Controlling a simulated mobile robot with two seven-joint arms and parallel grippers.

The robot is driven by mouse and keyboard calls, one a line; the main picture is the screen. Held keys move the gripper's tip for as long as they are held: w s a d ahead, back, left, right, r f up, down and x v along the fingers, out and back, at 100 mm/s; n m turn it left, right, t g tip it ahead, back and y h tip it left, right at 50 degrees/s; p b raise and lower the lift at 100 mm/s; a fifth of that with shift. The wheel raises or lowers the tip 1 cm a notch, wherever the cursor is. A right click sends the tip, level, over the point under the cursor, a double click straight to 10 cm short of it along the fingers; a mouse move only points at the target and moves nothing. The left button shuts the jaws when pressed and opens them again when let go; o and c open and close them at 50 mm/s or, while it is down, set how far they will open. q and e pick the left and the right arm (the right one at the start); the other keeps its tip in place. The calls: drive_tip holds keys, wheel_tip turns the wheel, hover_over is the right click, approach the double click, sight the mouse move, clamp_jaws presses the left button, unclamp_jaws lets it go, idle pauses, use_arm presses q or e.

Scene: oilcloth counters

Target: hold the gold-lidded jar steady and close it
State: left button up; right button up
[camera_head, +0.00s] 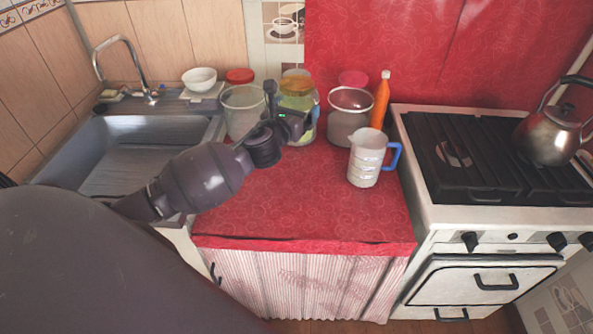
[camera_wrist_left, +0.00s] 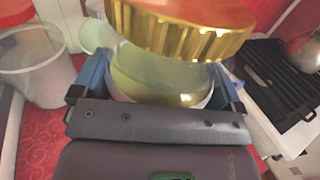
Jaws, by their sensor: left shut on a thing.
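The gold-lidded jar stands on the red counter near the back; its pale yellow-green body (camera_head: 302,133) shows partly in the head view. In the left wrist view its clear body (camera_wrist_left: 160,78) is between my left gripper's fingers (camera_wrist_left: 160,88). The gold lid (camera_wrist_left: 185,28) is over the body and looks tilted; I cannot tell how far it is from the rim. The lid (camera_head: 296,85) also shows in the head view. My left gripper (camera_head: 287,112) is shut on the jar's body, and its wrist hides part of the jar. My right gripper is not in view.
Open clear jars stand to the left (camera_head: 243,118) and right (camera_head: 345,120), with red lids behind. An orange bottle (camera_head: 380,102) and a measuring jug (camera_head: 366,160) are further right. The stove (camera_head: 500,215) and sink (camera_head: 120,130) flank the counter. The counter's front is clear.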

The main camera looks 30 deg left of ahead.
use_arm(q)
wheel_tip(320, 180, down, 13)
drive_tip(key=b, duration=0.4)
drive_tip(key=shift+f, duration=0.2)
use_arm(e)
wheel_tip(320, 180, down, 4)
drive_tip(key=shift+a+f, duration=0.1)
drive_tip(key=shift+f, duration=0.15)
